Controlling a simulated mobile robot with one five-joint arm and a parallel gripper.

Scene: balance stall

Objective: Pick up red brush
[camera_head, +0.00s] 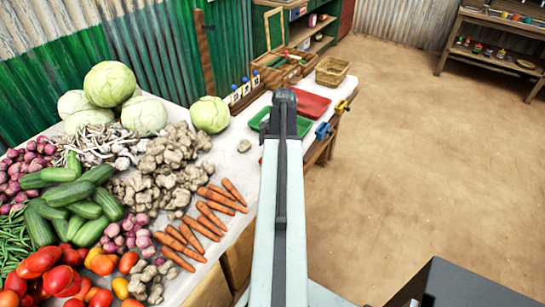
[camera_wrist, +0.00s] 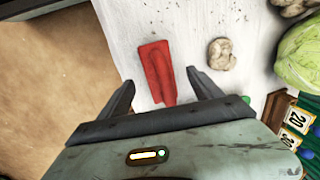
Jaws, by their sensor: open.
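A red brush (camera_wrist: 155,66), long and flat with a raised handle-like part, lies on the white table cover in the wrist view. My gripper (camera_wrist: 160,77) is open, with one dark finger on each side of the brush. The brush's lower end runs towards the gripper's body. I cannot tell how high the fingers are above it, and they do not visibly touch it. In the head view my arm and gripper (camera_head: 284,100) reach over the table's right part and hide the brush.
A ginger piece (camera_wrist: 222,54) lies right of the brush, with a cabbage (camera_wrist: 303,52) beyond. In the head view, red (camera_head: 309,105) and green (camera_head: 264,119) trays flank my gripper. Carrots (camera_head: 205,217) and other vegetables fill the table's left. Open floor (camera_head: 430,150) lies right.

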